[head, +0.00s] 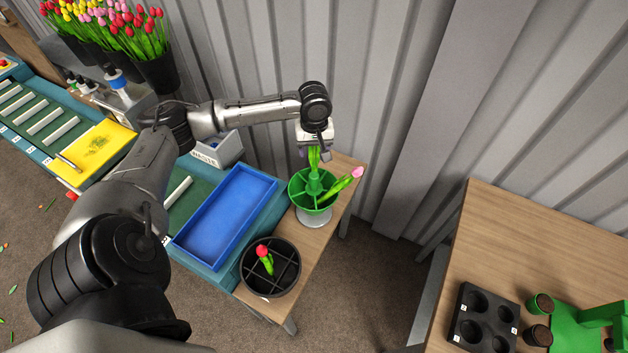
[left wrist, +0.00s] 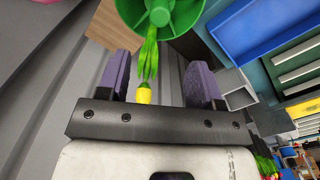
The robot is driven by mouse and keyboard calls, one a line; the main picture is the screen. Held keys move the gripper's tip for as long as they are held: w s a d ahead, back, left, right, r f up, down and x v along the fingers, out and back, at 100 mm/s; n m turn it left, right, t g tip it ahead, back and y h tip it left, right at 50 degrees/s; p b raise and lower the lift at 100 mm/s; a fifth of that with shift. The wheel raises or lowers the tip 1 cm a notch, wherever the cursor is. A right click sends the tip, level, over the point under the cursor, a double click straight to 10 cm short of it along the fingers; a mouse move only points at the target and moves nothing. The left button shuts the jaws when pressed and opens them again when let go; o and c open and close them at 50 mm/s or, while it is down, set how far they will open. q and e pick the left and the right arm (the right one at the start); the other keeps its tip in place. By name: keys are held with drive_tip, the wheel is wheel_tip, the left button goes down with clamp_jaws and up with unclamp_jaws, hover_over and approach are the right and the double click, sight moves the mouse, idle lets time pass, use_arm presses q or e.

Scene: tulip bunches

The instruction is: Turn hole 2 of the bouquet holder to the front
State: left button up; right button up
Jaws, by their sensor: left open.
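The green bouquet holder (head: 299,187) stands on a pale round foot on the small wooden table; its green dish also shows in the left wrist view (left wrist: 190,14). A pink tulip (head: 357,173) leans out of it to the right. A yellow tulip (left wrist: 144,95) rises from the holder between the purple fingers of my left gripper (left wrist: 157,62). The fingers are open, with a gap on both sides of the bloom. In the head view my left gripper (head: 316,150) is above the holder's back side. I cannot read any hole numbers. My right gripper is not in view.
A black divided pot (head: 247,287) with a red tulip stands at the table's front. A blue tray (head: 226,218) lies to the left. The corrugated wall is close behind. Another table (head: 520,235) at right holds a black block (head: 484,318) and green parts.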

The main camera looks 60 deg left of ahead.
sight(314, 175)
use_arm(q)
wheel_tip(314, 175, down, 13)
drive_tip(key=shift+a+f+b, duration=0.1)
drive_tip(key=shift+f+b, duration=0.1)
drive_tip(key=shift+b, duration=0.2)
idle(0.4)
clamp_jaws()
idle(0.3)
